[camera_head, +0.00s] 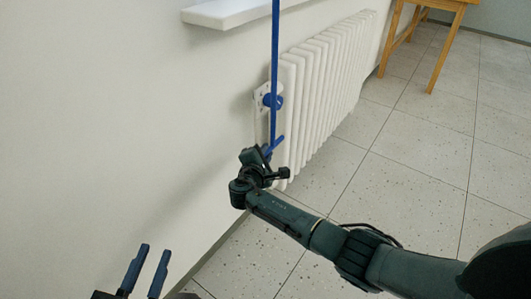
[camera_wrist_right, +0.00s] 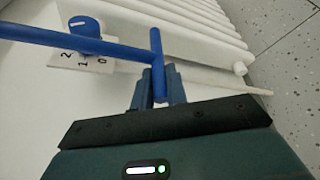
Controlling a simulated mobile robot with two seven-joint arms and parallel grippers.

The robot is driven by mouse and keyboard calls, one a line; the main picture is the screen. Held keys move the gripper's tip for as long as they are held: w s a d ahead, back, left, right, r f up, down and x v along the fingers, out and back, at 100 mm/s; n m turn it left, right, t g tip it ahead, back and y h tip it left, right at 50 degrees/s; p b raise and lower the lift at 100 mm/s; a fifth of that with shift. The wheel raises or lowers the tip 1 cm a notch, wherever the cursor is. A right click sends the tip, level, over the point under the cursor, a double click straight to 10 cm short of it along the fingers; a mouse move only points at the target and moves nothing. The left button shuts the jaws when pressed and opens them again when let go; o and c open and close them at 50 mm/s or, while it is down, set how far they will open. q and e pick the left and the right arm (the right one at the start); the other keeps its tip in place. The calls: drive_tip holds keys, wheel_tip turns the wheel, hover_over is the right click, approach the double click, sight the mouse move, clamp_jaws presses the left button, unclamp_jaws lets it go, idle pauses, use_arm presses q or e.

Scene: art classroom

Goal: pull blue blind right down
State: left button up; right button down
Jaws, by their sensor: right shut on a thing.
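A long blue rod (camera_head: 275,60) hangs down along the wall in the head view and leaves the top of the picture. The blind itself is out of view. At its lower end is a short blue cross handle (camera_head: 276,146), also seen in the right wrist view (camera_wrist_right: 157,60). My right gripper (camera_head: 266,153) is shut on one end of this handle, which lies between its fingers (camera_wrist_right: 159,92) in the wrist view. My left gripper (camera_head: 155,249) is open and empty at the bottom left, away from the rod.
A white radiator (camera_head: 325,75) stands along the wall just behind the rod. A blue knob (camera_head: 273,101) on a numbered white plate (camera_wrist_right: 73,61) sits close beside the rod. A white sill (camera_head: 225,14) juts out above. A wooden table (camera_head: 440,60) stands far off; the tiled floor between is clear.

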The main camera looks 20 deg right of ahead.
drive_tip(key=shift+s+d+f, duration=0.15)
drive_tip(key=shift+d+f, duration=0.2)
drive_tip(key=shift+d, duration=0.1)
drive_tip(key=c, duration=1.4)
unclamp_jaws()
drive_tip(key=shift+r, duration=0.1)
drive_tip(key=shift+a, duration=0.15)
drive_tip(key=shift+r, duration=0.1)
